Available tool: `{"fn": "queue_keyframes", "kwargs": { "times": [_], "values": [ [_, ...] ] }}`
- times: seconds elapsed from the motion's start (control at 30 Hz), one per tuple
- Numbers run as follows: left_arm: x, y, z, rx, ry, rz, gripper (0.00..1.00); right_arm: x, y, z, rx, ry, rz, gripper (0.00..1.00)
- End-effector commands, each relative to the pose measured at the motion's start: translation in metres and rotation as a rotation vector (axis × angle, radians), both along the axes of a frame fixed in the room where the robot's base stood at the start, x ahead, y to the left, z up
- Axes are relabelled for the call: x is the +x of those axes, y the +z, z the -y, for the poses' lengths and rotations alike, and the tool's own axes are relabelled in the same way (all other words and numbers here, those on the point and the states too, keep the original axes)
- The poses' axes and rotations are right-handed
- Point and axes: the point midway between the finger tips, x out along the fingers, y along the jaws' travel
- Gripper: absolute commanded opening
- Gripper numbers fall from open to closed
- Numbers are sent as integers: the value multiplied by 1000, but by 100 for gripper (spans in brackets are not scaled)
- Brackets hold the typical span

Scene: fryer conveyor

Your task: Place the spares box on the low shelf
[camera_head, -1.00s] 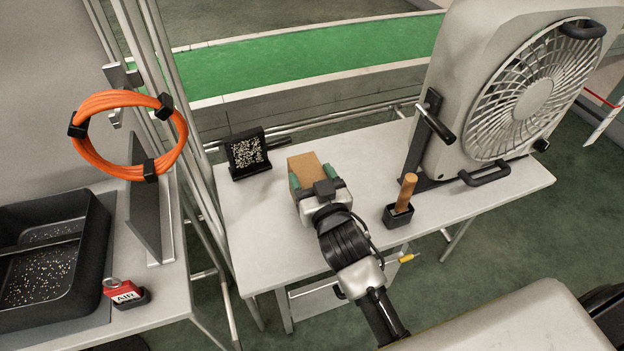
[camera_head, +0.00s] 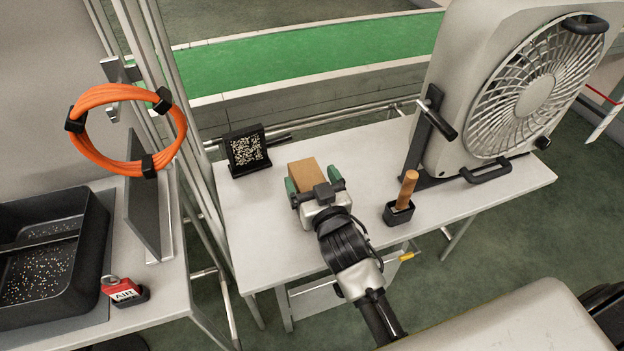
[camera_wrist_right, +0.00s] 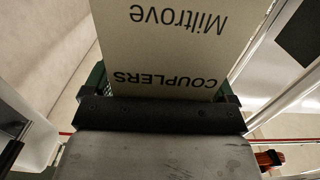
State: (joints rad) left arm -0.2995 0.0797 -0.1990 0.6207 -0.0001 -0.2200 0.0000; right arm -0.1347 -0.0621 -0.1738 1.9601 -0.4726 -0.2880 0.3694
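The spares box appears to be the brown cardboard box (camera_head: 307,174) on the white table (camera_head: 262,251). In the right wrist view its face (camera_wrist_right: 178,50) reads "Miltrove COUPLERS" upside down. My right gripper (camera_head: 314,183) is at the box's near end. Its green-tipped fingers are spread wider than the box, one at each side, with a small gap showing. A pale low shelf (camera_head: 318,300) shows partly under the table, mostly hidden by the tabletop and my right arm. My left gripper is not in view.
A black speckled block (camera_head: 247,150) stands behind the box on the left. A wooden-handled tool in a black holder (camera_head: 399,214) and a large fan (camera_head: 530,95) are to the right. Frame posts, an orange hose coil (camera_head: 80,145) and a black tray (camera_head: 92,275) are at left.

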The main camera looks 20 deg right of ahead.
Motion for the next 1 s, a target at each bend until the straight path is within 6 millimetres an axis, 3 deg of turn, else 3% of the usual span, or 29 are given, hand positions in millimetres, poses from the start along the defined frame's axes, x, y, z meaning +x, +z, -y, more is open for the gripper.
{"fn": "queue_keyframes", "kwargs": {
  "times": [0.27, 0.43, 0.8, 1.0],
  "values": [
    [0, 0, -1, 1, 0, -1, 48, 0, 1, 0, 0, 0, 1, 91],
    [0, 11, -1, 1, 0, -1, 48, 0, 17, 0, 1, 1, 4, 91],
    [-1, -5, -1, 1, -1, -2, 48, -80, 10, 3, 2, -1, -3, 91],
    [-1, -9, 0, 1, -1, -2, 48, -109, 11, 4, 2, -1, -2, 91]
  ]
}}
